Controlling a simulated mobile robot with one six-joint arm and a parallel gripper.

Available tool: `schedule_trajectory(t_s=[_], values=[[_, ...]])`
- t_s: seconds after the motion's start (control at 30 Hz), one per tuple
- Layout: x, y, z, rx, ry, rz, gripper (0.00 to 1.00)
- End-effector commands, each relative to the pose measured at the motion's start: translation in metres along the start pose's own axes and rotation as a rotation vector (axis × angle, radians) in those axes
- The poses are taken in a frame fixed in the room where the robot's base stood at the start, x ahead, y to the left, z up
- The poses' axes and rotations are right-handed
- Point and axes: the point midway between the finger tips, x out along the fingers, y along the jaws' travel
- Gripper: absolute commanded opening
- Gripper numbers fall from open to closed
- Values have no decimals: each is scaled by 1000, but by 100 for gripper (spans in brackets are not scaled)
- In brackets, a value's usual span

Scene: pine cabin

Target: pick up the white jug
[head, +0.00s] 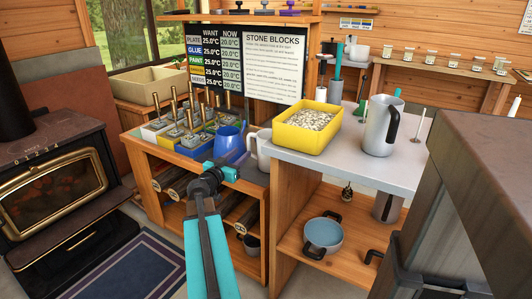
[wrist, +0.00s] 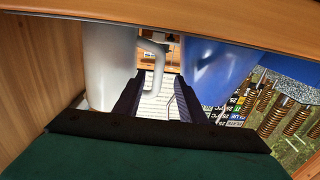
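The white jug (head: 263,150) stands on the low wooden bench beside the grey counter, partly hidden by the counter's corner. In the wrist view, the white jug (wrist: 108,60) is at the left, with its handle (wrist: 157,50) toward the middle. A blue jug (head: 229,143) stands left of it; in the wrist view the blue jug (wrist: 215,68) is at the right. My gripper (head: 222,170) is in front of the two jugs in the head view. In the wrist view, my gripper (wrist: 157,92) is open, its fingers apart and pointing toward the handle. I see nothing held.
The grey counter (head: 345,160) holds a yellow bin (head: 308,127) of pale chips and a pale grey pitcher (head: 380,126) with a black handle. Several brass-handled stamps (head: 185,125) stand left of the blue jug. A stove (head: 55,180) is at far left.

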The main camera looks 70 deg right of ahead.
Motion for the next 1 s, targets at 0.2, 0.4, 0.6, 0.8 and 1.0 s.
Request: schedule_trajectory(t_s=[0.2, 0.4, 0.6, 0.8, 1.0], values=[[20, 0, 0, 0, 0, 1, 37], [23, 1, 0, 0, 0, 1, 37], [23, 1, 0, 0, 0, 1, 37], [31, 1, 0, 0, 0, 2, 37], [51, 2, 2, 0, 0, 3, 37]])
